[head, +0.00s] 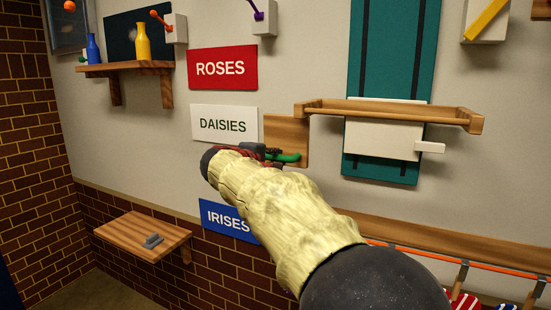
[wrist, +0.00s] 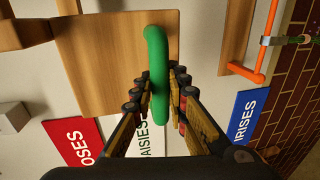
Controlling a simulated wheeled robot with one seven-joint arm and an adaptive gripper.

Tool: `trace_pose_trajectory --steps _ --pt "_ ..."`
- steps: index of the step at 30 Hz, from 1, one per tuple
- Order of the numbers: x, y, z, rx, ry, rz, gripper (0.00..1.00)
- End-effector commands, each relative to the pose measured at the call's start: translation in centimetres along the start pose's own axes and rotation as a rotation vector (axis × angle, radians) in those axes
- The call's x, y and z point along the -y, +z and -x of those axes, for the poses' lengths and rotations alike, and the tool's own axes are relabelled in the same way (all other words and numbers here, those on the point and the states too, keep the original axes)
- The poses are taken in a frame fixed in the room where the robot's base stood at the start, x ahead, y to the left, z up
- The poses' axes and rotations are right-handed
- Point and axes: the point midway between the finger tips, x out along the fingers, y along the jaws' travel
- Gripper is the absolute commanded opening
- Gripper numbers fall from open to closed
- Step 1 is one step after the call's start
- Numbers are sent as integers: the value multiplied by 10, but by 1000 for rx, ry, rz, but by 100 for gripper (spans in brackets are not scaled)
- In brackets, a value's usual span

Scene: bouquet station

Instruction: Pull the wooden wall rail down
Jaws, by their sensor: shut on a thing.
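A wooden rail (head: 390,109) sticks out from the wall at right of centre in the head view, in front of a teal panel and a white sheet. It stands level, apart from my gripper. A wooden plate (head: 297,140) with a green handle (head: 286,158) is on the wall below the rail's left end. My gripper (head: 265,154) is shut on this green handle. In the wrist view my gripper (wrist: 156,90) has a finger on each side of the green handle (wrist: 157,50), and the plate (wrist: 105,60) fills the upper left. My forearm hides part of the wall below.
A shelf with vases (head: 130,69) is at upper left, a small wooden ledge (head: 135,240) at lower left. ROSES (head: 222,68), DAISIES (head: 223,124) and IRISES (head: 226,220) signs hang between. A wooden strip with an orange bar (head: 460,264) runs along the lower right.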

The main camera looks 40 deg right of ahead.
Motion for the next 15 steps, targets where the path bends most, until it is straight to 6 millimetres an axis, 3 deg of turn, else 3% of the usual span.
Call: trace_pose_trajectory --steps 9,10,15 --pt "1 0 0 0 -1 1 0" --pt "1 0 0 0 -1 1 17" --pt "0 0 0 0 -1 0 26"
